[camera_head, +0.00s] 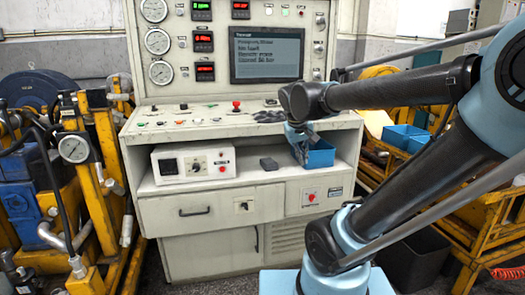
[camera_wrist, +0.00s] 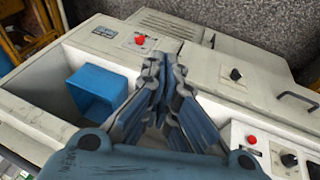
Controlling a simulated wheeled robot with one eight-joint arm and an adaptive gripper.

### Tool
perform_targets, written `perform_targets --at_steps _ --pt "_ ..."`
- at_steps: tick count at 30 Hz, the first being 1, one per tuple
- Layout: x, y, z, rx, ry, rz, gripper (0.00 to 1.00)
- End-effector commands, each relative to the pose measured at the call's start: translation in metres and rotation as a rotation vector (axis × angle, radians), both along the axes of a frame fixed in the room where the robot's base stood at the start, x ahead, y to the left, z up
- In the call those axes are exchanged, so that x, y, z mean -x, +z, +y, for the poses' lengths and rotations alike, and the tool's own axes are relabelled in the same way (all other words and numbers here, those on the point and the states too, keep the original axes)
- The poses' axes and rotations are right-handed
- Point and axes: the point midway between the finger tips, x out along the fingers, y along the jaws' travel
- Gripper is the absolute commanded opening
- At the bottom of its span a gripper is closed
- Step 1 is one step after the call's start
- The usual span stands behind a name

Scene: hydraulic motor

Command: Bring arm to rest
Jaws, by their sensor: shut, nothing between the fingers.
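My gripper (camera_wrist: 158,66) is shut and empty in the wrist view, its two fingers meeting at the tips. In the head view my gripper (camera_head: 301,155) hangs from the end of my arm in front of the test bench (camera_head: 190,215), at the height of its open shelf. It overlaps the left side of a small blue bin (camera_head: 321,155) in that view; I cannot tell the exact gap. In the wrist view the blue bin (camera_wrist: 90,88) stands left of the fingers, apart from them, and looks empty.
The console with knobs (camera_head: 235,108) lies above. Yellow racks with blue bins (camera_head: 405,137) stand right; yellow and blue machinery (camera_head: 75,150) stands left.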

Motion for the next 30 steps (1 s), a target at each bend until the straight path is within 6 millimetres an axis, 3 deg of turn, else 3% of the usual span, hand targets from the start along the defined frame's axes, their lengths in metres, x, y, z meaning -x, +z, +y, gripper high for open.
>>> perform_targets --at_steps 1,6,12,15,21,30 --pt "0.017 -0.014 -0.014 -0.018 -0.028 0.019 0.0" --pt "0.07 -0.06 -0.04 -0.092 -0.092 0.081 0.0" --pt "0.123 -0.11 -0.053 -0.182 -0.154 0.132 0.0" --pt "0.14 -0.128 -0.053 -0.217 -0.173 0.147 0.0" --pt "0.154 -0.143 -0.052 -0.248 -0.187 0.158 0.0" --pt "0.154 -0.144 -0.052 -0.248 -0.188 0.158 0.0"
